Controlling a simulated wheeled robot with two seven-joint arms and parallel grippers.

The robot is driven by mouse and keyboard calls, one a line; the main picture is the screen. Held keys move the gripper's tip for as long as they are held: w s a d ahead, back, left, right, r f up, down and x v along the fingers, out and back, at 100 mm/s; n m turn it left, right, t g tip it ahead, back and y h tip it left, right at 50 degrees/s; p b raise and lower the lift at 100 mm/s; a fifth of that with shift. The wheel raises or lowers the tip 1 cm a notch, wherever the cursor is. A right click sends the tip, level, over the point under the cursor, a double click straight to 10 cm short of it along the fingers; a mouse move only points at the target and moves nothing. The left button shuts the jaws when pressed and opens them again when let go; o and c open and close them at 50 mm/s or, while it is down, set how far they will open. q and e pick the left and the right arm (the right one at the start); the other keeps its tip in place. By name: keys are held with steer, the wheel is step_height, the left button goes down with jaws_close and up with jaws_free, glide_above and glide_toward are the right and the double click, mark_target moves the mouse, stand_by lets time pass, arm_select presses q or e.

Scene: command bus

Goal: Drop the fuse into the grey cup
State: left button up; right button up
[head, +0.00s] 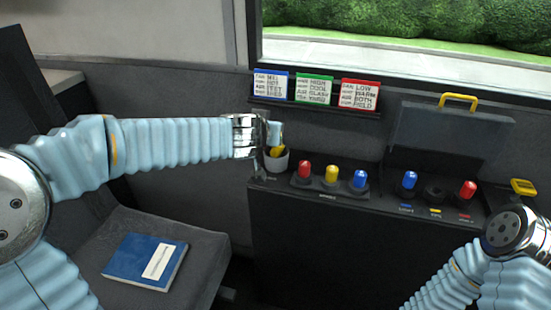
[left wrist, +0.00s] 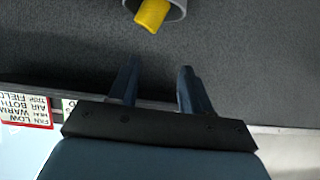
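The grey cup (head: 277,165) stands at the left end of the dark console. A yellow fuse (head: 277,152) leans in its mouth, its yellow end sticking out past the rim. In the left wrist view the fuse (left wrist: 152,14) and part of the cup (left wrist: 177,10) show at the top edge. My left gripper (head: 274,132) is just above the cup. In the left wrist view its two fingers (left wrist: 160,75) are apart with nothing between them, clear of the fuse. My right arm enters at the lower right; its fingers are out of view.
Red (head: 304,170), yellow (head: 331,174) and blue (head: 360,180) fuses stand in a row right of the cup. Further right are a blue fuse (head: 410,180), an empty socket (head: 434,194) and a red fuse (head: 468,190). An open lid (head: 450,135) stands behind.

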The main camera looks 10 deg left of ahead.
arm_select(q)
steer(key=shift+o, duration=0.6)
steer(key=shift+s+r, duration=0.25)
steer(key=p+v, duration=0.3)
steer(key=v, duration=1)
steer(key=shift+f, duration=0.15)
steer(key=shift+s, duration=0.15)
